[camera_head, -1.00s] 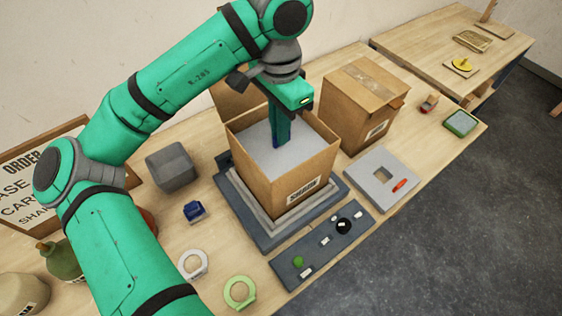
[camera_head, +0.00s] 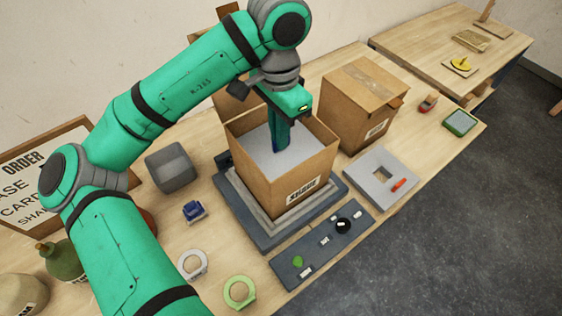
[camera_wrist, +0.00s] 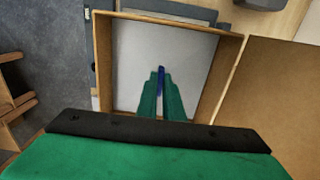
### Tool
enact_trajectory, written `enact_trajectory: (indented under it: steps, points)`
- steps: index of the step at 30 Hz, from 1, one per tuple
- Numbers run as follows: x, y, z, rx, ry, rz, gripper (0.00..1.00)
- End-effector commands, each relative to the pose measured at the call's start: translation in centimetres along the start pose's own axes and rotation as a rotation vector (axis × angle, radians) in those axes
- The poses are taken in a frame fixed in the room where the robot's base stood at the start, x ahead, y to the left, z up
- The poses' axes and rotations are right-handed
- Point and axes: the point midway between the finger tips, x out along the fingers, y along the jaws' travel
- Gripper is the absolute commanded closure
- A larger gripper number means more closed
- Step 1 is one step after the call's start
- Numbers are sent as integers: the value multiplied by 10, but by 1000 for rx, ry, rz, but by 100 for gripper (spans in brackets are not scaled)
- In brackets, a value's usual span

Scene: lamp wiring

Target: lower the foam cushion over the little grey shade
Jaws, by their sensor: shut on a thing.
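An open cardboard box (camera_head: 268,182) stands on a stepped grey base. A flat light-grey pad, which looks like the foam cushion (camera_head: 262,150), fills the inside of the box; it also shows in the wrist view (camera_wrist: 140,60). My gripper (camera_head: 281,146) reaches down into the box. Its green fingers (camera_wrist: 161,112) are shut on a narrow blue tab (camera_wrist: 161,78) at the pad. The little grey shade is not visible; whatever lies under the pad is hidden.
A closed carton (camera_head: 362,100) stands right of the box. A grey slab with a square hole (camera_head: 362,190) lies at the right, and a dark panel with small parts (camera_head: 322,250) in front. A grey cube (camera_head: 170,167) and a blue part (camera_head: 193,211) are at the left.

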Motion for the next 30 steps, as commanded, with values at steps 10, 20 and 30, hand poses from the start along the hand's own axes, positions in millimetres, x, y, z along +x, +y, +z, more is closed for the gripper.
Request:
enact_trajectory:
  steps: [10, 20, 30]
  points:
    - [0, 0, 1, -2, 0, 0, 100]
    - [5, 4, -4, 12, 0, -1, 100]
    - [7, 1, 2, 1, 0, 0, 100]
